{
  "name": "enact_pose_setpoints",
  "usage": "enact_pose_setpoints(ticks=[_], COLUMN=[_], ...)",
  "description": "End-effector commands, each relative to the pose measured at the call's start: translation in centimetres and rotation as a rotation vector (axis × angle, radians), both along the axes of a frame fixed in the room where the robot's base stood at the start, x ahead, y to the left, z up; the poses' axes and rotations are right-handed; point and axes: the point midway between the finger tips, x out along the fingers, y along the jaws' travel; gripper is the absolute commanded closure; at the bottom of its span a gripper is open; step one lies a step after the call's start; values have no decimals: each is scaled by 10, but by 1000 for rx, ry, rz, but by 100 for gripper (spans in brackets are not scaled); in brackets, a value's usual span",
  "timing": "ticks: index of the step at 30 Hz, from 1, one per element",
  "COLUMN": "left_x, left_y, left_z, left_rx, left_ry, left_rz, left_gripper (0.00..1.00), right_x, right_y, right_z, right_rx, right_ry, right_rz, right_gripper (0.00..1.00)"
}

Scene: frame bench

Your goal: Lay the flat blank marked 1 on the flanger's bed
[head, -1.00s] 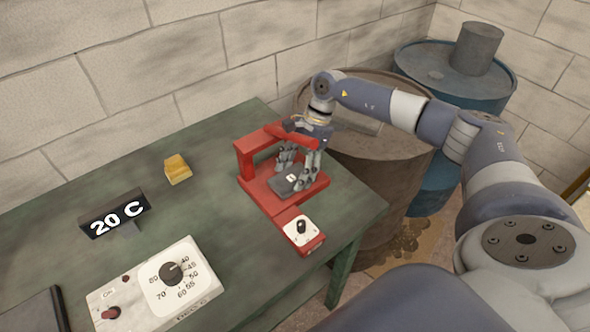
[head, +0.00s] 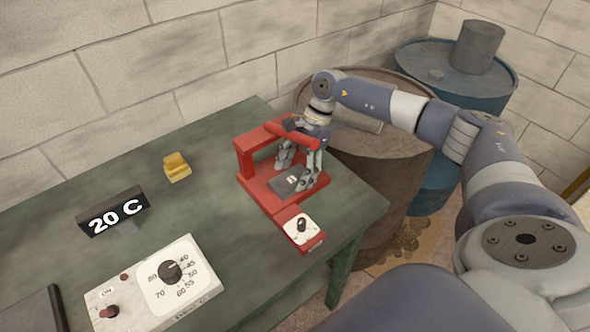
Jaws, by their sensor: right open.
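The flat blank marked 1 (head: 287,184) is a dark grey plate with a small white label. It lies on the bed of the red flanger (head: 265,195), under and in front of the red bar. My right gripper (head: 299,178) is open, its fingers pointing down over the bed and around or beside the blank. The fingers hide part of the blank's right and far side, and I cannot tell if they touch it. My left gripper is not in view.
The flanger's dial box (head: 301,229) sits at its front. A yellow block (head: 176,167), a 20 C display (head: 112,212) and a white control box (head: 155,284) stand on the green table (head: 240,260). Barrels (head: 375,180) stand beyond the table's right edge.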

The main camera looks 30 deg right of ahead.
Motion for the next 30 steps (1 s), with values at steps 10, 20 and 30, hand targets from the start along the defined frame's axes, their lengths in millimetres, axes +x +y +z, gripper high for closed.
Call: enact_pose_setpoints(ticks=[10,20,30], left_x=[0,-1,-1], left_y=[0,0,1], left_z=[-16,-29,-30], left_rx=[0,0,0], left_ry=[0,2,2], left_rz=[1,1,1], left_gripper=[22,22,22], right_x=[3,4,3], right_y=[-25,-46,-49], right_z=[59,111,119], right_rx=[-1,1,1], right_ry=[-5,-3,-1], right_rz=[0,1,2], right_gripper=[34,34,34])
